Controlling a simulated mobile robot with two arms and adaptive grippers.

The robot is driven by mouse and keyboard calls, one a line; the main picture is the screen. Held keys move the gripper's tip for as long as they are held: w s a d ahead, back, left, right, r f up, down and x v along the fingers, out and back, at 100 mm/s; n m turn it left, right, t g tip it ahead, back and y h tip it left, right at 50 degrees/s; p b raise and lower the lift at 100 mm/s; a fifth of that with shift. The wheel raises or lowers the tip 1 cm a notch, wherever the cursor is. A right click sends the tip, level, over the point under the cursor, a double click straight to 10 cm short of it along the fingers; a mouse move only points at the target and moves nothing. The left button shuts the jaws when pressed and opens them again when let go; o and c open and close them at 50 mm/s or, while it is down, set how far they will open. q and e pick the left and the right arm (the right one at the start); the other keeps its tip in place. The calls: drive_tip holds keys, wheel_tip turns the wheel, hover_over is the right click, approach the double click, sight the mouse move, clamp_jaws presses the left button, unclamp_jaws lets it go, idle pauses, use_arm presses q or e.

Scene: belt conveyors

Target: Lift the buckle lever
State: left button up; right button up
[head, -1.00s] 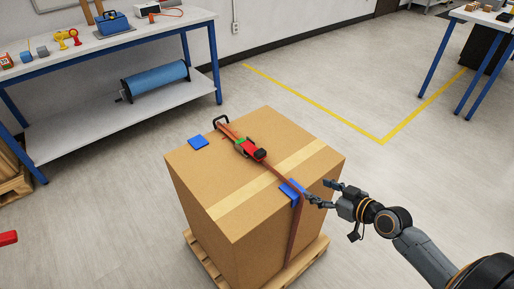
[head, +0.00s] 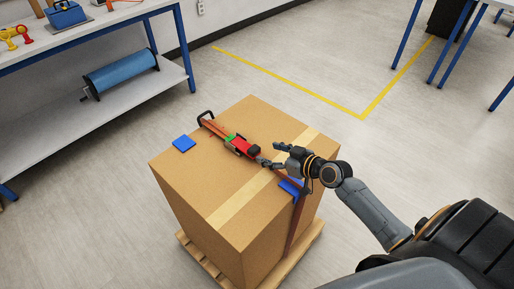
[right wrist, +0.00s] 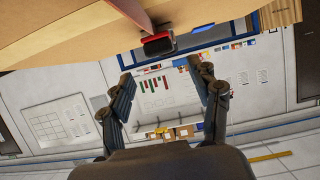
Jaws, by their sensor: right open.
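The ratchet buckle (head: 241,145), red, green and black, lies on top of the cardboard box (head: 200,205) on a brown-orange strap (head: 297,225). Its dark-tipped red lever end (head: 253,152) faces my right gripper (head: 269,155). That gripper is open and empty, just right of the lever and above the box top; I cannot tell from the head view whether it touches. In the right wrist view the red and black lever end (right wrist: 158,44) shows beyond the open fingers (right wrist: 165,95), apart from them. My left gripper is out of view.
The box stands on a wooden pallet (head: 191,250). Blue corner protectors sit at its left edge (head: 184,143) and under the strap at the right (head: 290,186). A blue-legged workbench (head: 110,125) with a blue roll (head: 122,75) stands at the upper left.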

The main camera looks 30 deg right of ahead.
sight(254, 148)
drive_tip(key=x, duration=0.6)
drive_tip(key=shift+w, duration=0.1)
drive_tip(key=shift+w+f, duration=0.1)
drive_tip(key=shift+w, duration=0.05)
drive_tip(key=shift+a, duration=0.1)
drive_tip(key=shift+c, duration=0.2)
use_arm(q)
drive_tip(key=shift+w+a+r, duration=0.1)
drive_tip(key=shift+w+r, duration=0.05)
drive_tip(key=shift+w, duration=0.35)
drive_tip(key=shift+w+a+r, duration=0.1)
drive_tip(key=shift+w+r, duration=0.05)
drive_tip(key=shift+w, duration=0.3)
use_arm(e)
clamp_jaws()
